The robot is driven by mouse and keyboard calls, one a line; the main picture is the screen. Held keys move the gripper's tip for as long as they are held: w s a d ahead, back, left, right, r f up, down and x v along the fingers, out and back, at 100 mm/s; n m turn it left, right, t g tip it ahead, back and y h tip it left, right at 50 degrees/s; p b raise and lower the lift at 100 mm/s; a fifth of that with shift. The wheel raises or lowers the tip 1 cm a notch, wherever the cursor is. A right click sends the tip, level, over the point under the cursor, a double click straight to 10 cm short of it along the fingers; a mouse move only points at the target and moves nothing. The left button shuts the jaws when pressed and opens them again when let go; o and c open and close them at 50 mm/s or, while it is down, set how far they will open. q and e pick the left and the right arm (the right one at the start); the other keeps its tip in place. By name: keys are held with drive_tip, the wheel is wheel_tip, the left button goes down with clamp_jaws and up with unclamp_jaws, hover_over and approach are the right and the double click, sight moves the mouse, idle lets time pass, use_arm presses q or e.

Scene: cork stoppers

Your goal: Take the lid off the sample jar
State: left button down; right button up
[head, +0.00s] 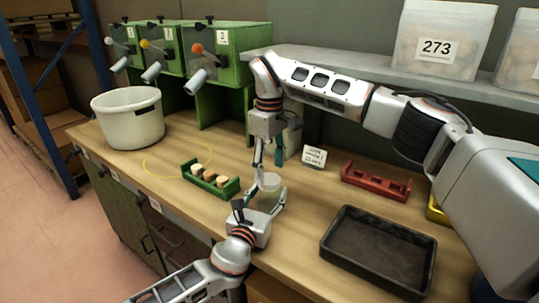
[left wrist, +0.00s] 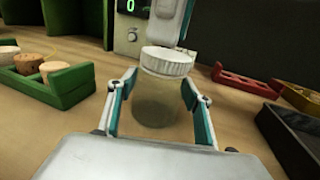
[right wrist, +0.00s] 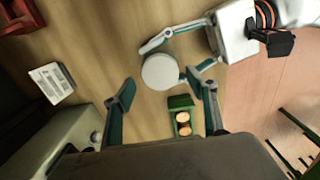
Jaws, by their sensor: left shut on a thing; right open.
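The sample jar (left wrist: 155,103) is a clear jar with a ribbed white lid (left wrist: 167,60), which sits on its mouth. My left gripper (left wrist: 158,92) is shut around the jar's body below the lid. In the head view the jar (head: 269,183) stands upright near the middle of the bench; I cannot tell if it touches the bench. My right gripper (head: 268,164) points down over the jar, open and empty. In the right wrist view the lid (right wrist: 160,72) shows as a pale disc between the spread fingers, apart from them.
A green rack (head: 211,182) with several corks lies left of the jar. A black tray (head: 340,254), a red rack (head: 375,184) and a small sign (head: 314,156) are to the right. A white bucket (head: 128,118) stands at the back left. A grey-green device (left wrist: 130,20) stands behind the jar.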

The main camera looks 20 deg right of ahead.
sight(269, 181)
drive_tip(key=shift+f, duration=1.4)
drive_tip(key=shift+c, duration=0.3)
